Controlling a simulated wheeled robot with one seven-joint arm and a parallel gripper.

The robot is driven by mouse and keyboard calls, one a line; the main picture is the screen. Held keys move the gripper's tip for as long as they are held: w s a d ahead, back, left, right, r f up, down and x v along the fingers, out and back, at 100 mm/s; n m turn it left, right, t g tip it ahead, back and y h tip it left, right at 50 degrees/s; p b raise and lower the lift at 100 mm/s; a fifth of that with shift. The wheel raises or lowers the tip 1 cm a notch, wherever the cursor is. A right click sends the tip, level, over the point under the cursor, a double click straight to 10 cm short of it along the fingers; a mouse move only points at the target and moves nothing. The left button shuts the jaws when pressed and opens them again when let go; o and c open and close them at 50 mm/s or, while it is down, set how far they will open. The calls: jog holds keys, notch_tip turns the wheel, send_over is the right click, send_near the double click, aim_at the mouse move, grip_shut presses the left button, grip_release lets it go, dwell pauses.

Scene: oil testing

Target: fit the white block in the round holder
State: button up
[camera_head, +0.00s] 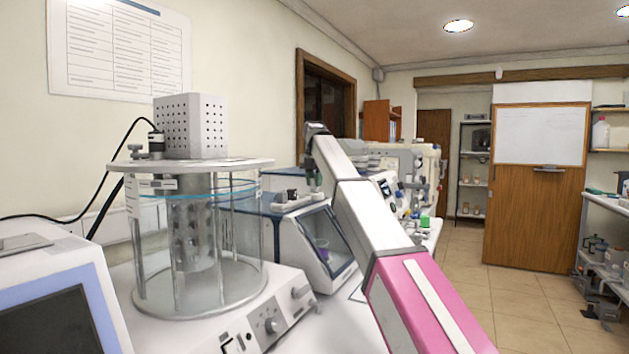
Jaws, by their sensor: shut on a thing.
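My gripper (314,180) is small and dark at the far end of my pink and white arm, pointing down over the blue-topped machine. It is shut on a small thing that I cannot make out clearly. I cannot single out the white block or the round holder with certainty. A white perforated box (190,126) stands on the round lid (245,163) of a glass bath, well left of my gripper. My own arm hides part of the bench behind it.
The glass cylinder (245,245) stands on a white base with a knob (271,325). The blue-topped machine (250,207) with a slanted window is behind it. A blue-framed screen (50,325) is at lower left. More instruments (395,165) line the bench; tiled floor (530,310) is open at right.

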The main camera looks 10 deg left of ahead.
jog(key=shift+f, duration=0.55)
jog(key=shift+f, duration=0.45)
jog(key=o, duration=1)
jog(key=shift+r, duration=0.1)
